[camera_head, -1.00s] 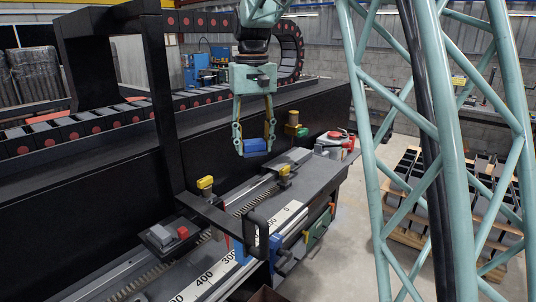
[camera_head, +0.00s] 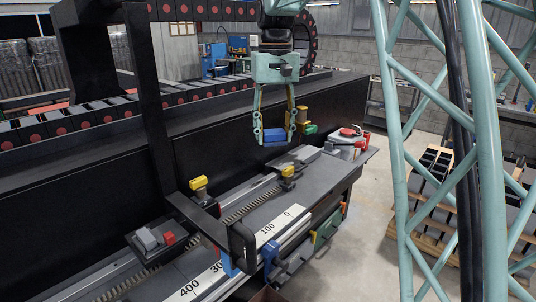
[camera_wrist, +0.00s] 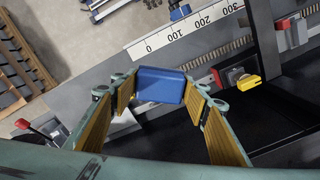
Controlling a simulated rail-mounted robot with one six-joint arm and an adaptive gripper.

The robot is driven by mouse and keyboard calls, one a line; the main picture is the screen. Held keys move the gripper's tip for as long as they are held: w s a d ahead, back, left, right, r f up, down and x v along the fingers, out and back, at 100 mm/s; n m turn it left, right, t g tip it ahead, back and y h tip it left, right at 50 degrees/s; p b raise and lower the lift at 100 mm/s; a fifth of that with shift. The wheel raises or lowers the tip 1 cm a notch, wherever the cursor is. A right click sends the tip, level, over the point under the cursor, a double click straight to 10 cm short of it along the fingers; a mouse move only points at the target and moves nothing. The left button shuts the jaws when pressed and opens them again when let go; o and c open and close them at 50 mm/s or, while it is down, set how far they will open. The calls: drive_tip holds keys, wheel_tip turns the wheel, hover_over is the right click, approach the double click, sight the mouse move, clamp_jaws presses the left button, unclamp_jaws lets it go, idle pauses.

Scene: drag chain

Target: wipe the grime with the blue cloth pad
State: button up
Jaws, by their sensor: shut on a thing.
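My gripper (camera_head: 275,135) is shut on the blue cloth pad (camera_head: 275,136). It holds the pad in the air above the far part of the grey bench, near the 0 end of the scale. In the wrist view the blue pad (camera_wrist: 160,86) sits between the yellow-lined fingers, with the bench surface below it. I cannot make out any grime in either view; it may be hidden or too small to tell.
A white numbered scale (camera_head: 245,251) runs along the bench (camera_head: 262,197). Yellow-topped clamps (camera_head: 199,186) and a grey block with a red knob (camera_head: 152,240) stand on it. A black upright frame (camera_head: 150,100) rises at left. Red items (camera_head: 351,132) lie at the far end.

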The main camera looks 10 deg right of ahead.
drive_tip(key=shift+w, duration=0.1)
idle(0.3)
drive_tip(key=shift+w+f+p, duration=0.2)
drive_tip(key=shift+w+p, duration=0.2)
drive_tip(key=shift+w, duration=0.05)
drive_tip(key=w+d+f+m+p, duration=0.1)
drive_tip(key=w+f+p, duration=1.1)
drive_tip(key=w+f, duration=0.3)
drive_tip(key=shift+w+d+f, duration=0.35)
drive_tip(key=shift+w+f, duration=0.05)
drive_tip(key=shift+w, duration=0.6)
